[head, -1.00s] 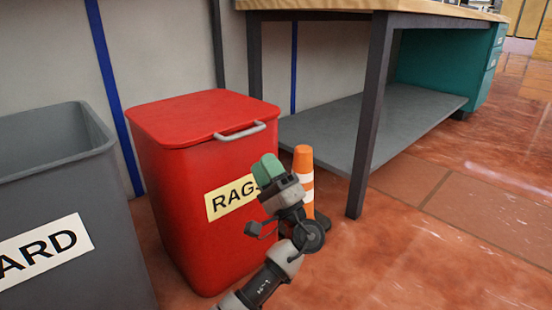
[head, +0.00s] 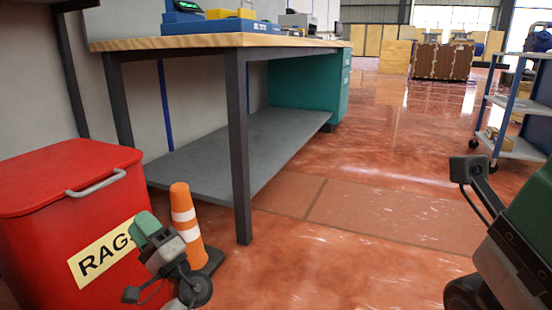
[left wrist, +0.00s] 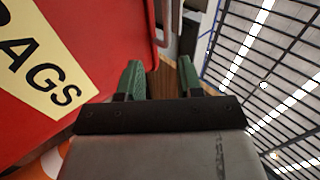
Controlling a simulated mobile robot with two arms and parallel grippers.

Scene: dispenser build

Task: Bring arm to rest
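My left gripper (head: 146,226) is in the lower left of the head view, in front of the red rags bin (head: 45,225) and left of the traffic cone. Its green fingers point up. In the left wrist view the two fingers (left wrist: 158,78) stand apart with nothing between them, beside the bin's label. My right arm's end (head: 515,235) shows large at the right edge of the head view, partly cut off. Its fingertips cannot be made out clearly.
An orange and white cone (head: 186,222) stands close to my left gripper. A workbench (head: 240,41) with a grey lower shelf is beyond it. A blue and grey cart (head: 515,105) stands at the right. Open red floor (head: 370,225) lies between.

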